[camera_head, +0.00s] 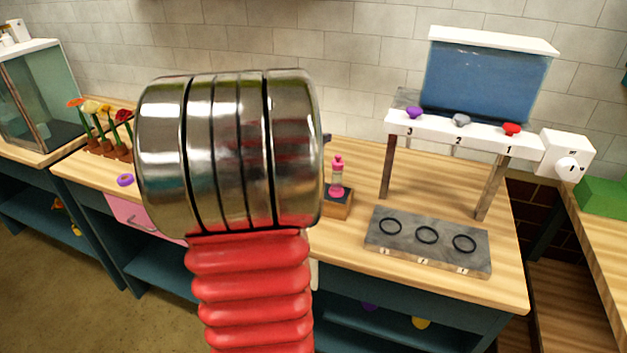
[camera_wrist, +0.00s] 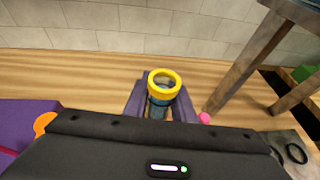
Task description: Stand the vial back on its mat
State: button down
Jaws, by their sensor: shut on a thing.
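My gripper (camera_wrist: 160,102) is shut on a vial (camera_wrist: 158,105) with a yellow ring rim and a dark, glassy body. In the wrist view its open top faces the camera between the two purple fingers. Whether its base touches the wooden counter cannot be told. In the head view my large metal and red arm hides the vial and nearly all of the gripper. I cannot make out a separate vial mat.
A pink-topped bottle (camera_head: 337,178) stands on a small wooden block (camera_head: 340,205), close right of my gripper. A white stand (camera_head: 440,130) with coloured knobs and a blue tank (camera_head: 485,82) rises behind the slab.

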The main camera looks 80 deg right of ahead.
jog(key=shift+f, duration=2.95)
jog(key=shift+f, duration=1.9)
jog(key=c, duration=1.5)
grip_release()
jog(key=shift+f, duration=0.1)
jog(key=shift+w+a+r, duration=0.1)
jog(key=shift+a+r, duration=0.15)
jog(key=v, duration=1.1)
jog(key=shift+a, duration=0.25)
